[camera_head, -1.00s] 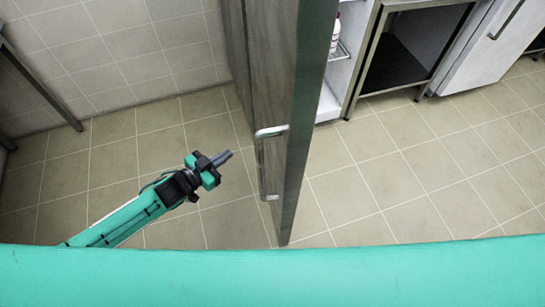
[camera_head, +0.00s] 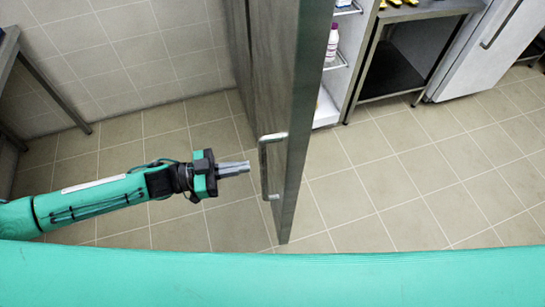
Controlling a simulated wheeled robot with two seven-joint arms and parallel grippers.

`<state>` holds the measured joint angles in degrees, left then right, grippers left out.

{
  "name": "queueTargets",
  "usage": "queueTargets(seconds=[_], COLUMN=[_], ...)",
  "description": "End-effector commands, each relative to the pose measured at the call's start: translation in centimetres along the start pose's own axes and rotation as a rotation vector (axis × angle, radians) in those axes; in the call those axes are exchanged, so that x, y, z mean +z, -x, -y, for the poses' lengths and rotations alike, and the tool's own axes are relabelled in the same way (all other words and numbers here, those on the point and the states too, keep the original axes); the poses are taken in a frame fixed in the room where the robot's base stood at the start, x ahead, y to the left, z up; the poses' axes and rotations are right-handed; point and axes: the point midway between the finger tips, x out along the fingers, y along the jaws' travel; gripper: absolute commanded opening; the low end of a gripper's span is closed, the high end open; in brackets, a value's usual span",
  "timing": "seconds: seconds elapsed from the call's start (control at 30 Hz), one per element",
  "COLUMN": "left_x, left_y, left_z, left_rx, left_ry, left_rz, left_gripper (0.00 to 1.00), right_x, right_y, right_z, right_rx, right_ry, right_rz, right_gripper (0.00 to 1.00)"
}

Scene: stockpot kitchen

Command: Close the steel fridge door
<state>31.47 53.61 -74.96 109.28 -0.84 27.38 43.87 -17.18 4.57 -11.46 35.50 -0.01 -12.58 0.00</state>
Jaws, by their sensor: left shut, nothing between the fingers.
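The steel fridge door (camera_head: 296,120) stands wide open, seen nearly edge-on in the middle of the head view. Its handle (camera_head: 264,165) is a bent metal bar on the door's left face. My left gripper (camera_head: 247,167) is shut and empty, to the left of the handle at about the same height in the picture. A small gap shows between the fingertips and the handle. To the right of the door, part of the white fridge interior shows, with a wire shelf (camera_head: 341,64) and a white bottle (camera_head: 332,42). My right gripper is not in view.
A steel table with a dark lower shelf (camera_head: 394,74) stands right of the fridge, with a white cabinet (camera_head: 478,55) beyond it. Another metal table (camera_head: 50,90) is at the far left by the tiled wall. The tiled floor (camera_head: 390,190) right of the door is clear.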

Motion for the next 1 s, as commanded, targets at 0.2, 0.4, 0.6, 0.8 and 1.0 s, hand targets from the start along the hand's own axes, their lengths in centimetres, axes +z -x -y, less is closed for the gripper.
queueTargets(seconds=[0.2,0.4,0.6,0.8,1.0], left_x=[-0.3,-0.3,-0.1,0.1,0.1], left_y=[-3.9,-6.8,-8.2,-8.6,-8.6], left_z=[0.0,0.0,0.1,0.1,0.1], left_rx=[0.000,-0.001,-0.003,-0.004,-0.004], left_ry=[-0.001,-0.002,-0.001,-0.002,-0.002], left_rz=[-0.001,-0.001,0.000,0.001,0.001], left_gripper=[0.00,0.00,0.00,0.00,0.00], right_x=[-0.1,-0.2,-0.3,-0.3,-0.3], right_y=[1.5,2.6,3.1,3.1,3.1], right_z=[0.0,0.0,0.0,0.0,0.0], right_rx=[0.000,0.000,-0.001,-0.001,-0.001], right_ry=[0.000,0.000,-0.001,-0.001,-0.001], right_rz=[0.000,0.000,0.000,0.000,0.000], right_gripper=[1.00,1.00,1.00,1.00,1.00])
